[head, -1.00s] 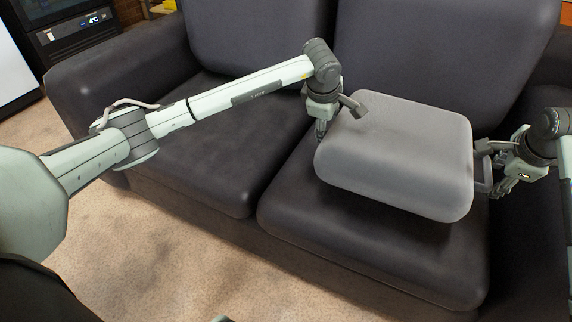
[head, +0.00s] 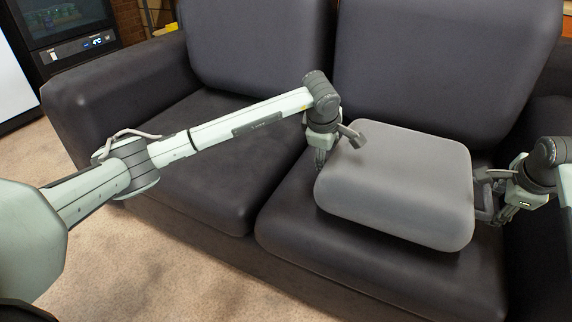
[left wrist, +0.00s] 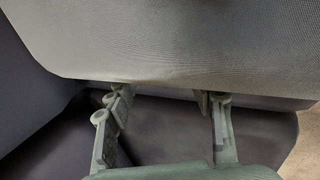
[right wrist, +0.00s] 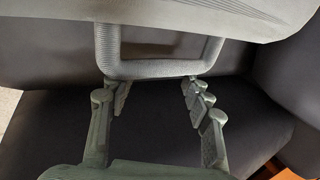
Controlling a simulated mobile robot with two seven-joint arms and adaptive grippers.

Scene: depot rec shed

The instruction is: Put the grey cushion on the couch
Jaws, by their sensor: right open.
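The grey cushion (head: 395,185) lies flat over the right seat (head: 335,250) of the dark couch (head: 225,205). I cannot tell whether its whole underside touches the seat. My left gripper (head: 321,157) is at its left side, with fingers apart under the cushion edge in the left wrist view (left wrist: 165,125) and nothing between them. My right gripper (head: 488,195) is at its right side, open. In the right wrist view, a grey loop handle (right wrist: 155,68) on the cushion's side sits just beyond the spread fingertips (right wrist: 157,92). The head view partly hides both gripper's fingers.
The couch's left seat (head: 205,150) is bare. Two back cushions (head: 450,70) rise behind. A dark appliance with a display (head: 80,45) stands at the far left. Carpet (head: 170,265) is clear in front of the couch.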

